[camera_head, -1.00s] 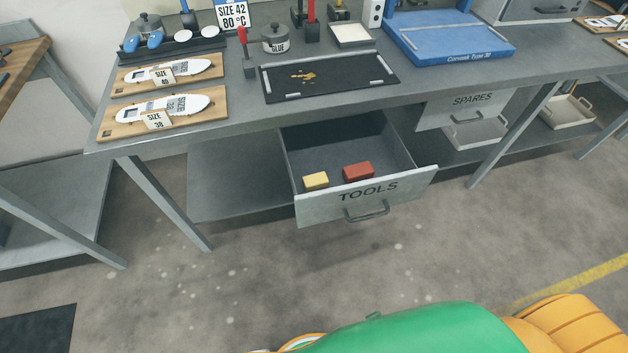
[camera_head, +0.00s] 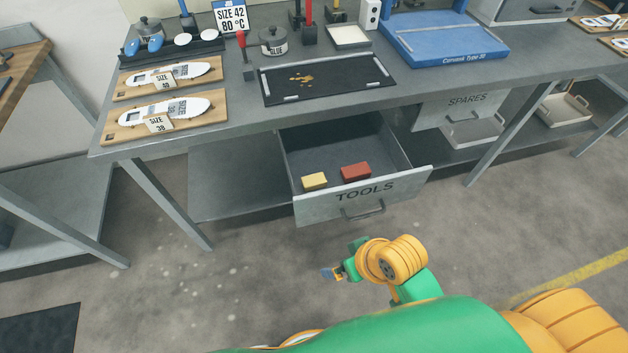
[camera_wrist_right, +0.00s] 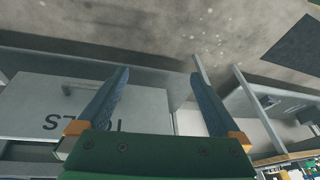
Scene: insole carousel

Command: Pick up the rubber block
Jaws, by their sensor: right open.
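A yellow block (camera_head: 315,181) and a red block (camera_head: 356,172) lie apart on the floor of the open TOOLS drawer (camera_head: 345,209) under the bench. The frames do not tell which one is rubber. My right gripper (camera_head: 330,273) is in front of the drawer, below its handle in the head view, and apart from it. In the right wrist view my right gripper (camera_wrist_right: 159,75) is open, with nothing between its fingers. The drawer front (camera_wrist_right: 60,115) shows upside down at the left there; neither block is visible. My left gripper is not in view.
The workbench (camera_head: 225,130) above carries a black tray (camera_head: 330,90), insole boards (camera_head: 165,118), a glue pot (camera_head: 273,40) and a blue press (camera_head: 440,45). A SPARES drawer (camera_head: 465,103) is to the right. The floor before the drawer is clear.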

